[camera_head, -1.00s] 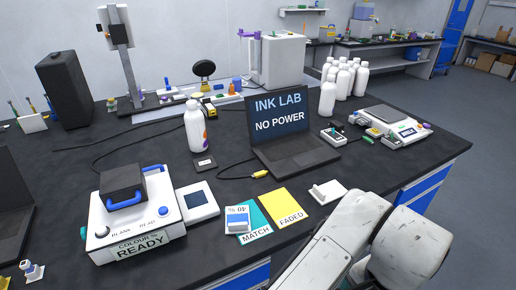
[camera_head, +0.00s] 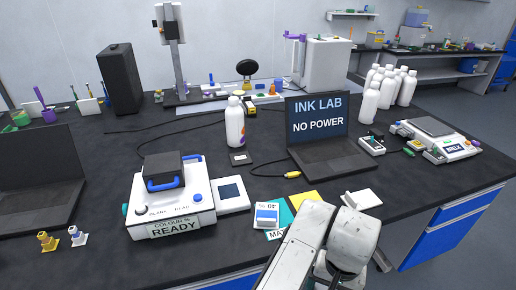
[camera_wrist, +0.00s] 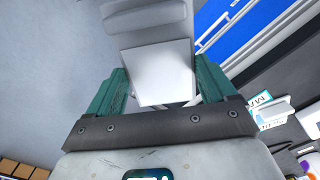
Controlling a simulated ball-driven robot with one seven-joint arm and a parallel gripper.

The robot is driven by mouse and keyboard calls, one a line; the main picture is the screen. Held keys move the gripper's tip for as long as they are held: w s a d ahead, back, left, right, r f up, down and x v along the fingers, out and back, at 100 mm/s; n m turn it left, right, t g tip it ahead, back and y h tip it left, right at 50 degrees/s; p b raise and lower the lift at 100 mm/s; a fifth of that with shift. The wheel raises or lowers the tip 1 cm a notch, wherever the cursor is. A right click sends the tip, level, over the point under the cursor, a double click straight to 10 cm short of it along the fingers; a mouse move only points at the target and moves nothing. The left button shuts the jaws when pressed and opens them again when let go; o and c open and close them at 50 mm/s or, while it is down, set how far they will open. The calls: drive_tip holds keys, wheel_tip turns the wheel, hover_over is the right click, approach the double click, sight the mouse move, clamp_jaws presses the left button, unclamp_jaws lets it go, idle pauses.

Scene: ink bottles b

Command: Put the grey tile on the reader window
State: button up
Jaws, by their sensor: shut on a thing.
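In the wrist view my gripper (camera_wrist: 164,75) has teal fingers on either side of a flat, light grey square tile (camera_wrist: 165,72), and it is shut on it. The fingertips are partly hidden by the tile. In the head view my arm reaches in from the bottom; the gripper and tile cannot be made out there. The white reader, marked COLOUR % and READY (camera_head: 172,215), stands left of my arm. Its dark square window (camera_head: 231,192) lies on a low white plate at its right side. Nothing is seen lying on the window.
A blue-and-white block (camera_head: 266,215) and the teal MATCH card (camera_head: 286,216) lie between reader and arm, with the yellow card (camera_head: 303,198) partly covered. The NO POWER laptop (camera_head: 318,135) and a white bottle (camera_head: 235,122) stand behind. Small stoppers (camera_head: 77,236) stand front left.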

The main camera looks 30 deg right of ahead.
drive_tip(key=w+a+f+n, duration=1.1)
drive_tip(key=w, duration=0.1)
drive_tip(key=shift+f, duration=0.2)
drive_tip(key=shift+a, duration=0.15)
